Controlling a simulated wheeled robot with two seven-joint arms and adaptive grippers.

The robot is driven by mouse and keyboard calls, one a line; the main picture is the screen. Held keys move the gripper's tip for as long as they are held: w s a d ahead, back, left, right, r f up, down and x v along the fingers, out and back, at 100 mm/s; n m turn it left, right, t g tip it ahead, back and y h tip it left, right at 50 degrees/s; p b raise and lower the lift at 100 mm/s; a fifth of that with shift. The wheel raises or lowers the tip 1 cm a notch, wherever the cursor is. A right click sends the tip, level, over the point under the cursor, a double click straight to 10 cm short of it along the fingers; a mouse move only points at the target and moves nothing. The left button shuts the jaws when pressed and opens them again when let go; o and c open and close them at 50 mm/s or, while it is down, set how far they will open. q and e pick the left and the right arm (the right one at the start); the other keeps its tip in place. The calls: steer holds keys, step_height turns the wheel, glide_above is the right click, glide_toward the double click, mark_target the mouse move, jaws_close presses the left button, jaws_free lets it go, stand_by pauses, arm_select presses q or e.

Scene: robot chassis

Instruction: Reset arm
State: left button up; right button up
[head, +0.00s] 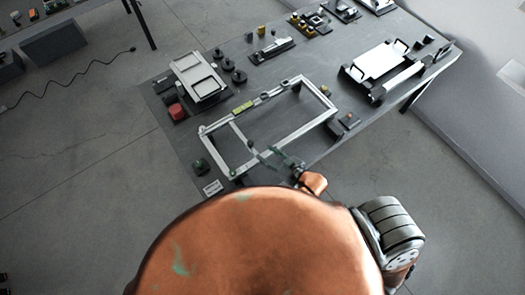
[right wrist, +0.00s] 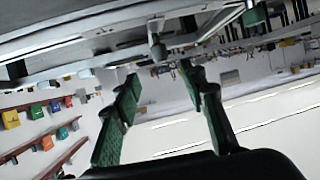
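My right gripper (head: 276,157) is at the near side of the silver rectangular chassis frame (head: 319,94) on the dark table (head: 228,160). In the right wrist view, its two green fingers (right wrist: 160,74) stand apart with nothing held between them. Metal bars (right wrist: 95,28) cross the top of that view, just beyond the fingertips. I cannot tell whether the fingers touch the frame. My left gripper is not in view; my orange body covers the lower middle of the head view.
A pale panel on a rack (head: 199,76) and a red block (head: 176,111) lie at the table's left. A white plate on a black stand (head: 379,60) is at the right. Small parts (head: 268,47) line the back. Grey floor (head: 90,150) is open at left.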

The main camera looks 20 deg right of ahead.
stand_by(0.6)
steer(key=s+d+r+m+g+h, duration=0.1)
steer(key=s+d+m+g+h, duration=0.15)
steer(key=s+d+g, duration=0.55)
steer(key=s+d+m+g+h, duration=0.15)
steer(key=s+d+h, duration=0.25)
steer(key=s+d, duration=0.55)
steer(key=s+a+f+b, duration=0.2)
steer(key=f+b, duration=0.2)
steer(key=f, duration=1.5)
steer(key=s+a+f+b, duration=0.2)
steer(key=f+b, duration=0.2)
steer(key=f, duration=1.4)
arm_select(q)
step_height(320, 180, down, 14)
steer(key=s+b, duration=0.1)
steer(key=b, duration=0.5)
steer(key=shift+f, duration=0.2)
arm_select(e)
steer(key=s+f+g, duration=0.2)
steer(key=s+f, duration=1.7)
steer(key=f, duration=0.5)
steer(key=shift+s+a+f+n+y, duration=0.15)
steer(key=shift+s+a+n+y, duration=0.05)
steer(key=shift+s+n+y, duration=0.2)
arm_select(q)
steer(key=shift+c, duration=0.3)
arm_select(e)
steer(key=shift+c, duration=0.3)
